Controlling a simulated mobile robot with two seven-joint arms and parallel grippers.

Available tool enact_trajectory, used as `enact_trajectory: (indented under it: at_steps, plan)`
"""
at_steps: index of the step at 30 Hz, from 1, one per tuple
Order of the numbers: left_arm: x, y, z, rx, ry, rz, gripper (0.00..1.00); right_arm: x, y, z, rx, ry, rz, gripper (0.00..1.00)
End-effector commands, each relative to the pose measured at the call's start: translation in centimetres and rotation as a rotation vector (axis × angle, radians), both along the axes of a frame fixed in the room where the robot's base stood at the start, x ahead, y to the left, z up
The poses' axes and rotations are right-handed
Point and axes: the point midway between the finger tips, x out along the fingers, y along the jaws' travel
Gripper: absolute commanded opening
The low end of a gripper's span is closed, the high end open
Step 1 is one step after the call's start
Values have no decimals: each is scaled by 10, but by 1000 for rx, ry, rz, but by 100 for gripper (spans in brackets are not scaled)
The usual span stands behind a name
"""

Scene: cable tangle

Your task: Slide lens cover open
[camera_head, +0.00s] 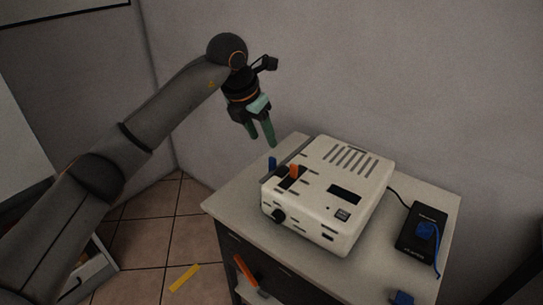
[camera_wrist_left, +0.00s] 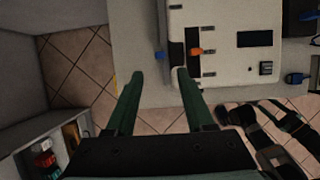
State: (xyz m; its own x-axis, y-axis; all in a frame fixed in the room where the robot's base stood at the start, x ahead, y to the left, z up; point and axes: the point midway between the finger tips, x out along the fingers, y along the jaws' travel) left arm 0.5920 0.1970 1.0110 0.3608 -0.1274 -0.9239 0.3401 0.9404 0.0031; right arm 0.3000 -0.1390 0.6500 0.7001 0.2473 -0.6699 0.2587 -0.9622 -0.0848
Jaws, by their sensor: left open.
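A white box-shaped device (camera_head: 325,197) lies on the cabinet top, with slots on its top and a dark round knob at its front left corner. An orange tab (camera_head: 294,171) stands in a dark slot near its left edge; it also shows in the left wrist view (camera_wrist_left: 197,51). A blue tab (camera_head: 272,163) stands at the left side. I cannot tell which part is the lens cover. My left gripper (camera_head: 262,140) is open and empty, above and behind the device's left end; its green fingers show in the left wrist view (camera_wrist_left: 158,74), apart from both tabs.
A black box (camera_head: 420,232) with a blue cable lies right of the device, wired to it. The grey cabinet top (camera_head: 235,205) is clear at the left. Dark jointed links (camera_wrist_left: 275,130) show at the lower right of the wrist view. A yellow strip (camera_head: 184,278) lies on the floor.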

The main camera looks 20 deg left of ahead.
Motion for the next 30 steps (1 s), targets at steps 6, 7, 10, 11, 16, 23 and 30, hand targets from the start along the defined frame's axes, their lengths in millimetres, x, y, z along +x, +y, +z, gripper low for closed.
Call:
enact_trajectory:
  at_steps: [6, 7, 10, 11, 16, 23, 30]
  plan:
    - [16, -7, -45, -2, 6, -1, 54, 0, -1, 0, -1, -1, -2, 55]
    - [18, -8, -50, -3, 5, 0, 54, 0, -1, 0, -1, -1, -2, 55]
    - [24, -10, -65, -2, 4, -2, 54, 1, -1, -1, -1, -2, -2, 55]
    - [26, -10, -69, -3, 4, -1, 54, 1, -1, -1, -1, -2, -2, 55]
    - [31, -13, -82, -3, 2, -2, 54, 1, -2, -1, -2, -3, -2, 55]
    - [33, -13, -86, -3, 0, -1, 54, 1, -2, -1, -2, -3, -2, 55]
    - [33, -13, -85, -3, 1, -1, 39, 1, -2, -1, -2, -3, -2, 55]
